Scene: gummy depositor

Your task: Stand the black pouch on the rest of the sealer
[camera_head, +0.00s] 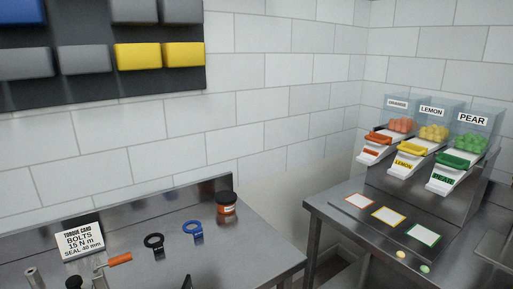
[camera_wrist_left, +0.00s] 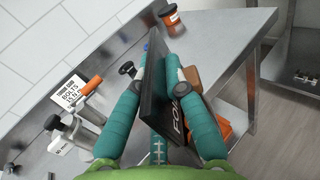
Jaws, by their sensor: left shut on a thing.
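My left gripper (camera_wrist_left: 156,68) shows in the left wrist view, its two teal fingers shut on the black pouch (camera_wrist_left: 160,105). The pouch is a thin dark panel seen nearly edge-on, with pale lettering partly hidden by the right finger. It is held over the steel bench. In the head view only a small dark tip (camera_head: 188,282) shows at the bottom edge, which may be the pouch. An orange-handled metal device (camera_head: 112,262) stands at the bench's left; I cannot tell whether it is the sealer. My right gripper is in neither view.
Brown and orange items (camera_wrist_left: 222,117) lie beyond the right finger. The gummy dispensers (camera_head: 440,150) stand on a separate right-hand table.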

